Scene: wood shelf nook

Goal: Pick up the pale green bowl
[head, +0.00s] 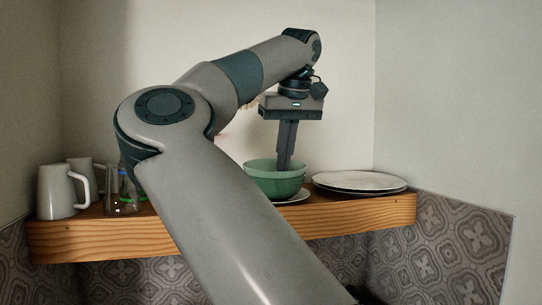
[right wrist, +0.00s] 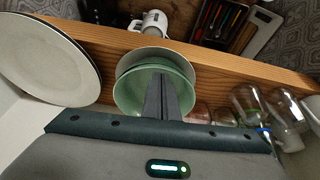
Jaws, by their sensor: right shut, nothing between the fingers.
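The pale green bowl (head: 262,186) stands on the wooden shelf, and a second rim shows with it, so two bowls seem nested. It also shows in the right wrist view (right wrist: 132,97), below the fingers. My right gripper (head: 284,166) points straight down with its fingertips at the bowl's opening. Its fingers are together and empty in the right wrist view (right wrist: 163,82). I cannot tell whether the tips touch the bowl. My left gripper is not in view.
Pale plates (head: 360,181) lie stacked to the right of the bowl on the wooden shelf (head: 350,215). White mugs (head: 57,192) and clear glasses (head: 122,203) stand at the left. The right wrist view shows a dark tray of utensils (right wrist: 225,20) below the shelf. Walls close in the back and right.

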